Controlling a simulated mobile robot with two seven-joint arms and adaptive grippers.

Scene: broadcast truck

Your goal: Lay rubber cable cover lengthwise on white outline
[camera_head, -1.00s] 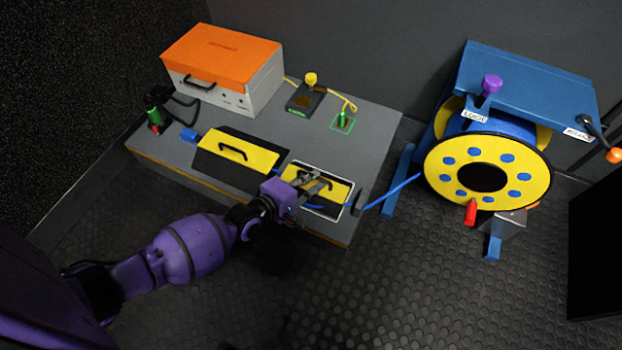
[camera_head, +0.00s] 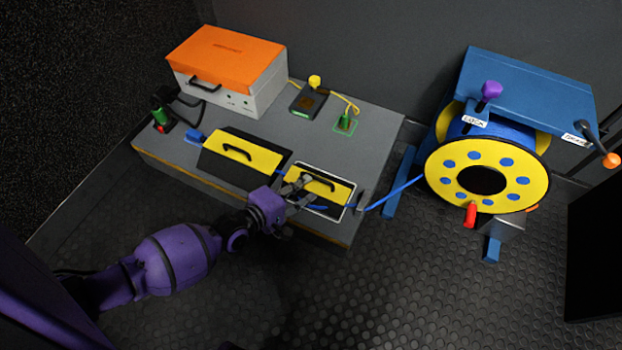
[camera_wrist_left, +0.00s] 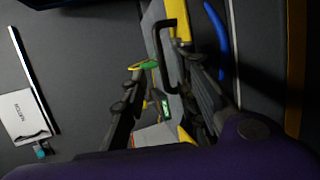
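A rubber cable cover (camera_head: 330,190) with a yellow top, black sides and a black handle lies within the white outline (camera_head: 347,208) at the bench's front right. Its long side runs along the outline's long side. My left gripper (camera_head: 308,191) is at the cover's front left, fingers spread and apart from the handle. In the left wrist view the handle (camera_wrist_left: 160,55) shows beyond the open fingers (camera_wrist_left: 165,95). A piece of blue cable (camera_wrist_left: 217,35) shows beside the yellow top. Whether the cover sits fully flat is hard to tell. My right gripper is not in view.
A second yellow cover (camera_head: 255,157) lies to the left on the grey bench (camera_head: 375,125). An orange-lidded case (camera_head: 225,60) and a small box (camera_head: 307,99) with a yellow cable stand behind. A cable reel (camera_head: 450,175) stands right, its blue cable running to the bench.

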